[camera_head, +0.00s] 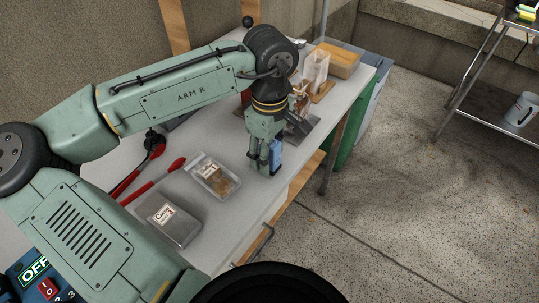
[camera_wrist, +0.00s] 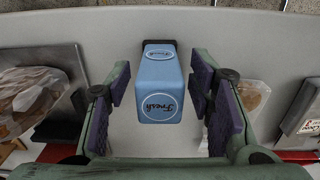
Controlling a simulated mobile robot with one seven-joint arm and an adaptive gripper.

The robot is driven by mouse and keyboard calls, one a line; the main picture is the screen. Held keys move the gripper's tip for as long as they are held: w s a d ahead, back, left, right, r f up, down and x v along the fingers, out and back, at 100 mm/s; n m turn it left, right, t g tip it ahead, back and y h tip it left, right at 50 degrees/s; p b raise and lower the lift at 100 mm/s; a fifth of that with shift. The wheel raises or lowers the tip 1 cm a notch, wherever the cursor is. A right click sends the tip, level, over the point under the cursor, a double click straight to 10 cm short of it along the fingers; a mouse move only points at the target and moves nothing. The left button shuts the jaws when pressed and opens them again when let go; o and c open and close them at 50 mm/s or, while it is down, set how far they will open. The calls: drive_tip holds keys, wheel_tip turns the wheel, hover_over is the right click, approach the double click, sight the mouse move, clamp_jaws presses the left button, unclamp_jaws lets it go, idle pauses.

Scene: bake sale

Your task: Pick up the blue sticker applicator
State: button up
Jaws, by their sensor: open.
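The blue sticker applicator (camera_wrist: 160,88) is a small blue block with round white "Fresh" labels. In the wrist view it stands between the open jaws of my gripper (camera_wrist: 160,100), with a clear gap on both sides. In the head view the applicator (camera_head: 276,156) is at the table's front edge, partly hidden behind my gripper (camera_head: 264,160). My gripper points down at it with its fingers close around it. I cannot tell from the head view whether the fingers touch it.
A clear bag of baked goods (camera_head: 214,178) and a labelled grey box (camera_head: 168,218) lie left of the gripper. Red-handled tongs (camera_head: 152,182) lie behind them. A wooden box (camera_head: 340,60) and clear container (camera_head: 315,68) stand at the table's far end. A metal cart (camera_head: 495,88) is at right.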

drive_tip(key=shift+f, duration=0.25)
drive_tip(key=shift+c, duration=0.4)
clamp_jaws()
